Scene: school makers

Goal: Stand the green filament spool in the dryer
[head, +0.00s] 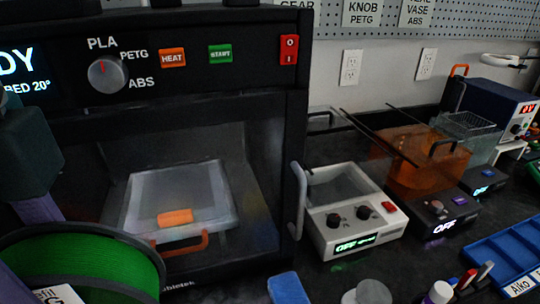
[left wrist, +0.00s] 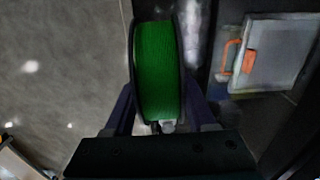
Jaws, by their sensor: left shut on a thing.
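The green filament spool (head: 95,255) is at the lower left of the head view, partly cut off by the frame edge. Its black flanges and a white label show. In the left wrist view the spool (left wrist: 158,70) stands edge-on between the fingers of my left gripper (left wrist: 160,108), which is shut on it. The spool is in front of the large black printer, clear of its bed. No unit is legibly marked as the dryer. A white unit (head: 333,232) with an open-looking top and an "OFF" display stands right of the printer. My right gripper is not in view.
The printer (head: 295,130) holds a bed plate (head: 180,190) with an orange handle. An orange see-through box (head: 425,165) on a dark "OFF" base stands further right, with thin rods nearby. A blue tray (head: 510,255) and small bottles crowd the front right.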

